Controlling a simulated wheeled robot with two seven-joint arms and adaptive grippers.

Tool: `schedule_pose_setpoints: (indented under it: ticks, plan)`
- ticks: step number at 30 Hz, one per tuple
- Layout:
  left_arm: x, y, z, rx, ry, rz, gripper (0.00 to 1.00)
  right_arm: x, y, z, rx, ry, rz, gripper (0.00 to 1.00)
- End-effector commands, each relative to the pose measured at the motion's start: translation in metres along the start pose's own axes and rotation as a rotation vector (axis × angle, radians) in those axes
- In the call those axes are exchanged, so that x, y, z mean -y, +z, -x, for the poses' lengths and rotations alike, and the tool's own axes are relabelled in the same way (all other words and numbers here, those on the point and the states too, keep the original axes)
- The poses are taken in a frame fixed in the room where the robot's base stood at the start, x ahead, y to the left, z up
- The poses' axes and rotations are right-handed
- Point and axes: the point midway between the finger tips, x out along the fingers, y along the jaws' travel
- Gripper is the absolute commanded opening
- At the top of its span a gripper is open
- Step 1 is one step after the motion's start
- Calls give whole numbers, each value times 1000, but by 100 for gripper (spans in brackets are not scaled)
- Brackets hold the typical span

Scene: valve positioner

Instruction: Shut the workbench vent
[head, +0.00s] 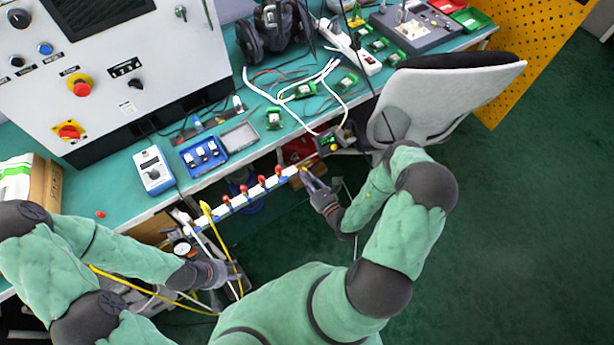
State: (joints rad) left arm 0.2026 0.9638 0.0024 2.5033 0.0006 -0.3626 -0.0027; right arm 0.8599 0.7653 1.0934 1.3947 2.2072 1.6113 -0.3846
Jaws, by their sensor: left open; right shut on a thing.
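A white valve manifold (240,201) runs along the front edge of the workbench, with several red-handled valves (262,181) on top. A yellow handle (206,209) stands at its left end. A small yellow part (302,168) is at its right end, mostly covered by my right gripper (306,174). My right gripper is shut on this part. My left gripper (232,272) is open, below the left end of the manifold, near white and yellow hoses. I cannot tell which valve is the vent.
The green workbench (125,200) carries a blue tray (203,154), a blue-white meter (153,170), green circuit boards (274,118) and loose cables. A grey control panel (120,60) stands behind. A chair (440,95) is close to my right arm. The floor at right is clear.

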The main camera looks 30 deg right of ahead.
Motion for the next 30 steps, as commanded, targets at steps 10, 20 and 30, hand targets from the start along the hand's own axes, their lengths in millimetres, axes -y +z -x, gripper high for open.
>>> schedule_pose_setpoints:
  ticks: [10, 20, 30]
  plan:
    - [-1, 0, 2, 0, 0, 0, 41, -1, -2, 1, -5, 0, 67, 0]
    - [-1, 0, 2, 0, 0, 0, 41, -1, -2, 1, -5, 0, 69, 0]
    - [-1, 0, 2, 0, 0, 0, 41, 0, -1, 0, -3, 0, 69, 41]
